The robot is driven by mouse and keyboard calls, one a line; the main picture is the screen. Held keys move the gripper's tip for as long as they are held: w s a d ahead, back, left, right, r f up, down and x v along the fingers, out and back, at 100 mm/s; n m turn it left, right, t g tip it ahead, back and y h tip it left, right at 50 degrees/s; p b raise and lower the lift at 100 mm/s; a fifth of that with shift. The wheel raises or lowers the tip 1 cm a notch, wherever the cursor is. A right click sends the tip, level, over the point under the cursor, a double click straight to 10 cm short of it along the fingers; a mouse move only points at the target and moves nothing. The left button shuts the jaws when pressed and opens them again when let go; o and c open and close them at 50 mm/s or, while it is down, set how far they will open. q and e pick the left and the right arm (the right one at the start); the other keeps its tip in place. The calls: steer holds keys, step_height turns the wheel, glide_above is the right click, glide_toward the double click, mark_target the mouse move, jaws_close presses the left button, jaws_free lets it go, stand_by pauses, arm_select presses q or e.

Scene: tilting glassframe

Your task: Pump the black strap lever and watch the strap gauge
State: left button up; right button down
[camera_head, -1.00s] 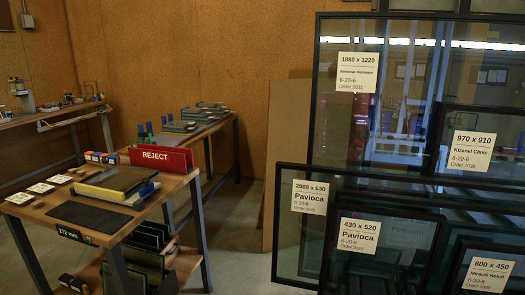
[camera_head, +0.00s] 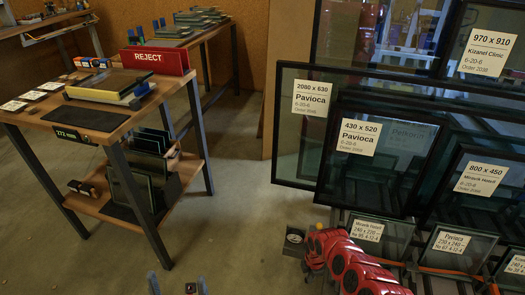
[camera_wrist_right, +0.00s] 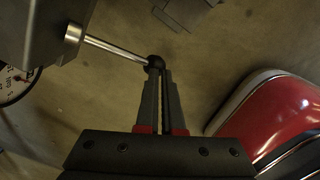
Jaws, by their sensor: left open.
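The strap gauge (camera_head: 294,240) is a small dark box with a round dial beside the glass rack in the head view. Part of its white dial (camera_wrist_right: 14,84) shows at the left edge of the right wrist view. The strap lever (camera_wrist_right: 115,48) is a metal rod with a black knob. My right gripper (camera_wrist_right: 160,72) has its fingers close together at the knob and appears shut on it. In the head view my red right arm hides much of this spot. My left gripper (camera_head: 178,286) is open and empty at the bottom edge, over bare floor.
Framed glass panes with labels, one reading 2080 x 630 (camera_head: 311,97), lean on the right. Smaller panes (camera_head: 380,232) stand in front. A wooden bench (camera_head: 120,128) with a red REJECT sign (camera_head: 154,58) stands left. The floor between is clear.

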step_height(320, 180, up, 10)
steer(key=p, duration=0.9)
steer(key=shift+a, duration=0.1)
